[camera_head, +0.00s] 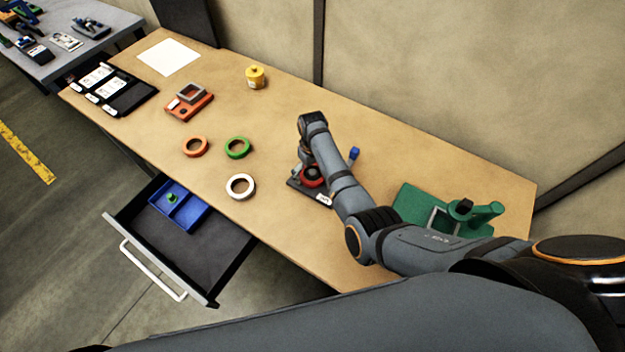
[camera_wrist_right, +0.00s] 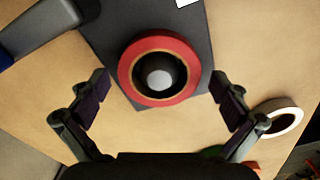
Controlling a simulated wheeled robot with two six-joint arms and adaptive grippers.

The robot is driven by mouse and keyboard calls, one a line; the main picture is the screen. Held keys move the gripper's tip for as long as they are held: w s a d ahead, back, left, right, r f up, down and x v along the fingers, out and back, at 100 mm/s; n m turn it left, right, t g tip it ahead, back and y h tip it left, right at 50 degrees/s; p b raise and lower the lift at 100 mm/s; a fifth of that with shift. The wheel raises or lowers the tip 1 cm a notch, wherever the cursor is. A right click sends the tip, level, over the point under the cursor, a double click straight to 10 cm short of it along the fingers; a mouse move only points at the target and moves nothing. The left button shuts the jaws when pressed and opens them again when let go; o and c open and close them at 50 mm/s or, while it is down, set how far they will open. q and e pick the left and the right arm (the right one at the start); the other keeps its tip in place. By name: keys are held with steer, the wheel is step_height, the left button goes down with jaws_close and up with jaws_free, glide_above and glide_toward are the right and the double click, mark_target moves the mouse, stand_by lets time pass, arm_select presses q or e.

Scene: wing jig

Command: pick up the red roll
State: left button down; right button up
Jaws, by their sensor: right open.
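The red roll (camera_head: 312,176) sits on a dark base plate (camera_head: 297,184) on the wooden table, partly hidden by my right arm in the head view. In the right wrist view the red roll (camera_wrist_right: 186,45) shows as a ring around a dark post with a pale round top. My right gripper (camera_wrist_right: 158,92) is open and empty, its two fingers apart on either side of the roll's near edge. In the head view its fingers are mostly hidden behind my arm. My left gripper does not show.
A white roll (camera_head: 240,187), a green roll (camera_head: 238,148) and an orange roll (camera_head: 195,147) lie left of the plate. A green tool (camera_head: 411,204) lies to the right. An open drawer (camera_head: 225,258) with a blue tray (camera_head: 192,216) juts from the table's front.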

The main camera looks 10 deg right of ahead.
steer(key=shift+w+f, duration=0.1)
steer(key=shift+f, duration=0.05)
steer(key=c, duration=1.1)
steer(key=shift+c, duration=0.2)
steer(key=shift+p, duration=0.3)
